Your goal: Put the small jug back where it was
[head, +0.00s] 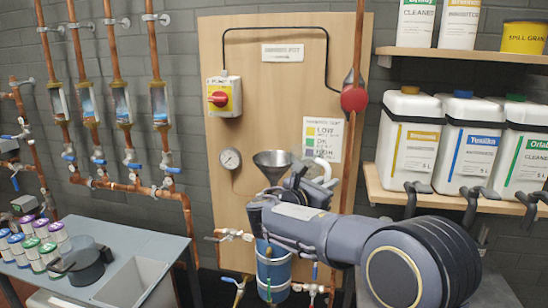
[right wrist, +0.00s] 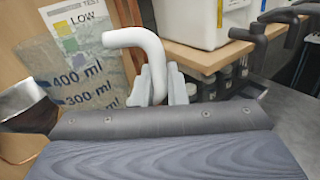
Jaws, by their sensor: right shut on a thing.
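The small jug shows in the right wrist view as a clear body (right wrist: 75,95) with 300 ml and 400 ml marks and a bent white handle (right wrist: 138,40). My right gripper (right wrist: 158,88) is shut on that handle. In the head view, my right gripper (head: 312,190) is in front of the wooden board, just right of the metal funnel (head: 272,160). Only the white handle (head: 325,168) of the jug shows clearly there; my gripper and arm hide much of the body. My left gripper is not in view.
A blue cylinder (head: 272,272) is below the funnel. Copper pipes (head: 190,222) run at the left, above a grey bench (head: 125,245) with small cans.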

